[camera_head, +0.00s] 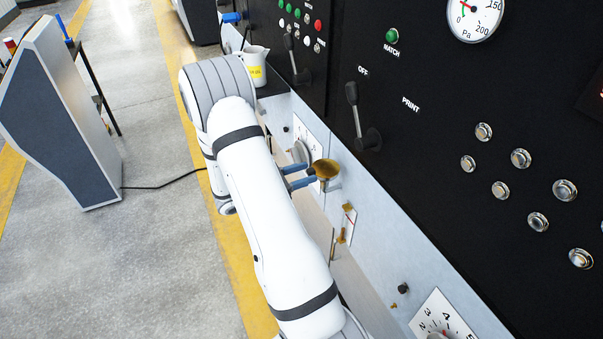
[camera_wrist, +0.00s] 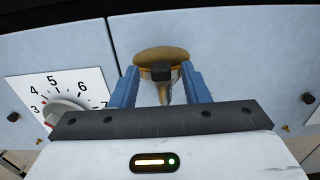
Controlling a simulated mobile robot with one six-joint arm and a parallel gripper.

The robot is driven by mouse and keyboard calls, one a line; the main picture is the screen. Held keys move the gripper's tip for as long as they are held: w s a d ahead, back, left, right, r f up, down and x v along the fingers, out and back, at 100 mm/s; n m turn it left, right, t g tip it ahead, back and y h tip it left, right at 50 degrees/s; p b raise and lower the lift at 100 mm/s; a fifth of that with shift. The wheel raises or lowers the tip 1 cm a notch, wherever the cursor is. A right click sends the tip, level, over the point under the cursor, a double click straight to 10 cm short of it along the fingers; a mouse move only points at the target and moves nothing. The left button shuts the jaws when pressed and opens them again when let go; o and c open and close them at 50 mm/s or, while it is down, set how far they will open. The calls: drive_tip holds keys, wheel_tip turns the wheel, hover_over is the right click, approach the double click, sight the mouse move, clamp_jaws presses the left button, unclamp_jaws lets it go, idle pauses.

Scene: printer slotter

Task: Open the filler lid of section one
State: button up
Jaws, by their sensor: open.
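A brass-coloured round filler lid (camera_head: 326,169) sits on a small filler at the light blue machine panel. In the wrist view the lid (camera_wrist: 160,55) shows straight ahead, with a dark block on its near side and a paler funnel-like body below it. My gripper (camera_head: 298,177) has blue fingers that reach toward the lid from the left in the head view. In the wrist view the two fingers of my gripper (camera_wrist: 161,80) stand apart, one on each side of the filler under the lid. Whether the fingers touch it cannot be told.
A numbered dial (camera_wrist: 66,107) is left of the fingers in the wrist view. A sight gauge (camera_head: 347,224), a second dial (camera_head: 440,318) and a dark lever (camera_head: 357,115) are on the machine nearby. A white jug (camera_head: 254,65) stands on a ledge behind my arm.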

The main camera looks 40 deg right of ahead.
clamp_jaws()
idle(0.4)
drive_tip(key=shift+a, duration=0.1)
